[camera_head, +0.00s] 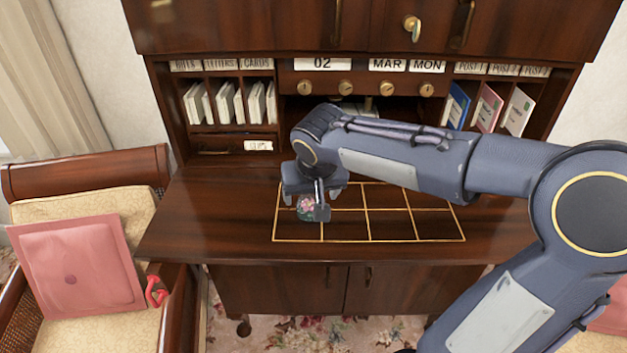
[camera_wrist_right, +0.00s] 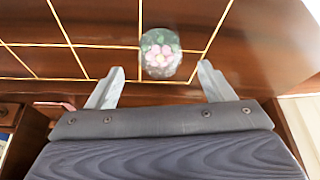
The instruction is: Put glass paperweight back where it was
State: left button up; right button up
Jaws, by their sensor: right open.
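The glass paperweight (camera_head: 305,206) is a clear dome with a pink flower inside. It rests on the desk top (camera_head: 215,215) at the left end of the gold-lined grid (camera_head: 395,240). In the right wrist view the paperweight (camera_wrist_right: 160,52) shows between and just beyond my two fingertips, over a grid line. My right gripper (camera_head: 318,205) is open, low over the desk at the paperweight, with a finger partly covering it in the head view. I see no finger touching it in the right wrist view. My left gripper is in neither view.
Behind the grid stands a hutch with letter slots (camera_head: 230,102), small knobs, date plates (camera_head: 322,64) and colored cards (camera_head: 487,108) at right. The desk top left of the grid is clear.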

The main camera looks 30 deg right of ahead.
jog(key=v, duration=0.7)
jog(key=s+a+f+n+y, duration=0.1)
jog(key=s+a+f+y, duration=0.1)
jog(key=s+f, duration=0.3)
jog(key=s+a+f+n+t+y, duration=0.1)
jog(key=s+a+f+y, duration=0.2)
jog(key=s, duration=0.9)
notch_tip(320, 180, down, 3)
jog(key=shift+a+r, duration=0.1)
jog(key=shift+a, duration=0.2)
